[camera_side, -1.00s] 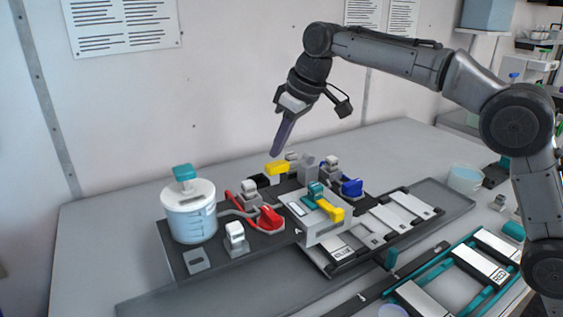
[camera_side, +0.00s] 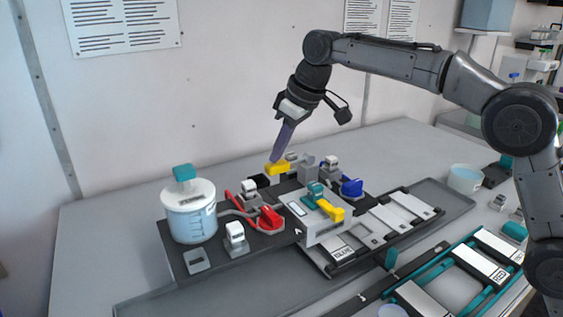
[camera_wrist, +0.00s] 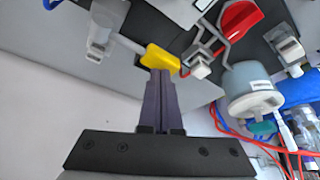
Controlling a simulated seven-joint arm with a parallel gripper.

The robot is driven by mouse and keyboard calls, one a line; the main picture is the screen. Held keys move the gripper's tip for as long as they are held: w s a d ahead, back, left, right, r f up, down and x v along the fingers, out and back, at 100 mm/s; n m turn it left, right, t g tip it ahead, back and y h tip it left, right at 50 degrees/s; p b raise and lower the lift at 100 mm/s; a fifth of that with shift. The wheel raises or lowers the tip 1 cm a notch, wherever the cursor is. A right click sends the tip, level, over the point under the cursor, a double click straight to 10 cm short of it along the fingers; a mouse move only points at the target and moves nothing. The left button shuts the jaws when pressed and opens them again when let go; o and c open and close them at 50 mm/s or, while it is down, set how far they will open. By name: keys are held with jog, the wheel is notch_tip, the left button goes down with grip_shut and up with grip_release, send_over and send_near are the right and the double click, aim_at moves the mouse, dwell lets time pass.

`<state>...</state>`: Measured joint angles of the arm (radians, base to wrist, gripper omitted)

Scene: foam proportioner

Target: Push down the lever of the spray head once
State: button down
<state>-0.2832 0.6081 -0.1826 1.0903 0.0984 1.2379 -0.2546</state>
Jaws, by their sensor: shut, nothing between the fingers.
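A yellow lever (camera_side: 277,168) sits at the back of the dark board, by a small black block; I take it for the spray head's lever. It also shows in the wrist view (camera_wrist: 160,58). My gripper (camera_side: 275,160) is shut and empty, its purple fingers pointing down at this lever. In the wrist view the closed fingertips (camera_wrist: 161,72) meet the lever's edge; whether they touch or hover just above, I cannot tell. A second yellow lever (camera_side: 330,210) with a teal part lies on a grey box (camera_side: 318,230) further forward.
A white-lidded container (camera_side: 189,212) with a teal cap stands on the left. A red handle (camera_side: 270,217) and a blue knob (camera_side: 352,187) flank the grey box. Labelled plates and a teal rack (camera_side: 483,265) fill the front right. The table's back is clear.

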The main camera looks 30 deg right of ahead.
aim_at(279, 163)
jog(key=shift+f, duration=1.5)
jog(key=shift+r, duration=4.1)
